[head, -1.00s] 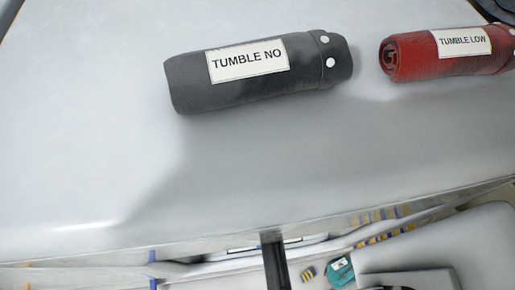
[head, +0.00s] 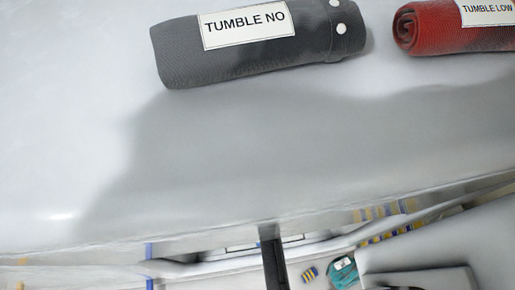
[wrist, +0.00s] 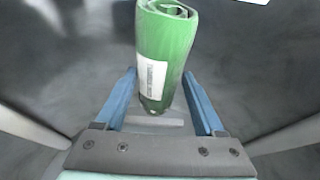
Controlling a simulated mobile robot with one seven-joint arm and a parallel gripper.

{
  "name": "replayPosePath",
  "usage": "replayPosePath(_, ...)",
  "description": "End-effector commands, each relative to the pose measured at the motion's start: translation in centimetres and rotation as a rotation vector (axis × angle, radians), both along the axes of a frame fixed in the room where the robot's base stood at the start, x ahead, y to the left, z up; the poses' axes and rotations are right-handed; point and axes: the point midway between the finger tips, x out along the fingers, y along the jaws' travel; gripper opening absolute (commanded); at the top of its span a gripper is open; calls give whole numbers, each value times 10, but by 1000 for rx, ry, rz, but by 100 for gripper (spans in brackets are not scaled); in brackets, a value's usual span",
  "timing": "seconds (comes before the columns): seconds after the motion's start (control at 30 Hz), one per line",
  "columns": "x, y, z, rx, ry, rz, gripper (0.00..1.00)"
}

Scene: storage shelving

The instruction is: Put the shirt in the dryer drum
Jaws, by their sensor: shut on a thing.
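In the wrist view, my gripper (wrist: 160,76) has its two blue fingers on either side of a green rolled shirt (wrist: 178,42) and is shut on it. The roll stands lengthwise away from the palm, with its spiral end at the top of the picture. A white label (wrist: 152,78) is on its side, but its text is too small to read. My gripper and the green shirt do not show in the head view. No dryer drum can be made out in either view.
In the head view, a grey rolled shirt (head: 240,66) labelled "TUMBLE NO" and a red rolled shirt (head: 440,28) labelled "TUMBLE LOW" lie on a white surface (head: 70,140). The surface's front part is clear. Below its edge are a dark post (head: 272,262) and a small teal item (head: 342,273).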

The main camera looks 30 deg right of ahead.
Motion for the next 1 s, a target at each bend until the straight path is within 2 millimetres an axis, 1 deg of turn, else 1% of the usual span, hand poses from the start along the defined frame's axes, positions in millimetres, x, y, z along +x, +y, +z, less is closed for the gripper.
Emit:
replayPosePath(0.1, 1, 0, -1, 0, -1, 0, 6)
replayPosePath(0.13, 0, 0, -1, 0, 0, 0, 73)
replayPosePath(0.2, 0, 0, -1, 0, 0, 0, 85)
replayPosePath(0.27, 0, 0, -1, 0, 0, 0, 96)
replayPosePath(0.3, 0, 0, -1, 0, 0, 0, 100)
replayPosePath(0.57, 0, 0, 2, 0, -1, 0, 100)
replayPosePath(0.67, 0, 0, 14, -1, -2, 1, 100)
replayPosePath(0.9, -16, 4, 56, 0, -1, 0, 100)
replayPosePath(1.0, -22, 6, 69, 0, 0, 0, 100)
